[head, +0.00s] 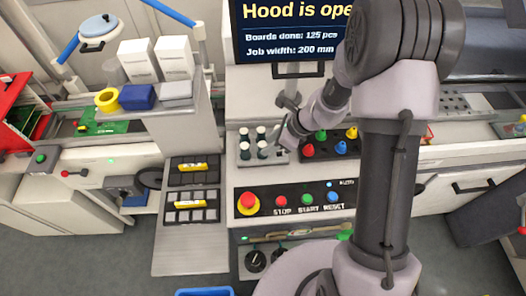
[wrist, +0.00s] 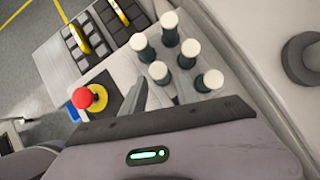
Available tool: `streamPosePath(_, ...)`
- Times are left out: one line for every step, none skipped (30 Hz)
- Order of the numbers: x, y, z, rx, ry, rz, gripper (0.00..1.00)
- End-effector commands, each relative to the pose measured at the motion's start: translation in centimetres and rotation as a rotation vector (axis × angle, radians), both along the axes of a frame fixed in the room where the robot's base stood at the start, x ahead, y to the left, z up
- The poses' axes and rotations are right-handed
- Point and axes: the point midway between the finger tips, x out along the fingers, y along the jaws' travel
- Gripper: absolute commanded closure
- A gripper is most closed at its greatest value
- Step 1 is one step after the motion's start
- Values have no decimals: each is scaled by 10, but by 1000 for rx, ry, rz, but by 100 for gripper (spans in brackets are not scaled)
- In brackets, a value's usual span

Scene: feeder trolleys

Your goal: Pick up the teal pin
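Several white-topped pins with dark, slightly teal bodies stand upright in a grey block (head: 243,161); one pin (head: 262,149) is near the block's front right. In the wrist view the same group shows, with one pin (wrist: 158,70) nearest the gap between my fingers and another (wrist: 213,79) to the right. I cannot single out one teal pin by colour. My gripper (wrist: 159,82) is open, its two grey fingers apart and pointing at the group. Nothing is seen held. In the head view my wrist (head: 296,130) is right of the pins and the fingertips are hard to make out.
A black tray with red (head: 309,150), green (head: 321,135), blue (head: 341,148) and yellow knobs is right of the pins, partly behind my arm. The button panel (head: 262,202) with a red stop button (head: 247,202) is in front. A screen (head: 290,35) stands behind.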

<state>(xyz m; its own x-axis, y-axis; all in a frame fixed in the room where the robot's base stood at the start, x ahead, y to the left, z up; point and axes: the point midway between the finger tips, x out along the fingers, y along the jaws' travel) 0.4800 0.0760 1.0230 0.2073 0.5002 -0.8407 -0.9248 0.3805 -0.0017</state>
Motion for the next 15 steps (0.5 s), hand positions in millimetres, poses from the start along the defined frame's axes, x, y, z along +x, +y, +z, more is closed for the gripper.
streamPosePath(1, 7, -12, 1, 3, 2, 64)
streamPosePath(3, 11, -17, 1, 3, 3, 64)
streamPosePath(4, 15, -24, 0, 3, 3, 64)
streamPosePath(5, 17, -28, 0, 3, 3, 64)
streamPosePath(6, 19, -30, 0, 2, 2, 64)
streamPosePath(7, 21, -33, 1, 2, 1, 64)
streamPosePath(8, 21, -34, 0, 1, 2, 64)
streamPosePath(8, 22, -34, 0, 1, 2, 64)
streamPosePath(8, 22, -34, 0, 1, 2, 64)
streamPosePath(8, 22, -33, 0, 0, 1, 64)
streamPosePath(8, 22, -33, 0, 0, 1, 64)
streamPosePath(8, 22, -33, 0, 0, 1, 64)
streamPosePath(8, 22, -33, 0, 0, 1, 64)
streamPosePath(8, 22, -33, 0, 0, 1, 70)
streamPosePath(8, 22, -33, 0, 0, 1, 78)
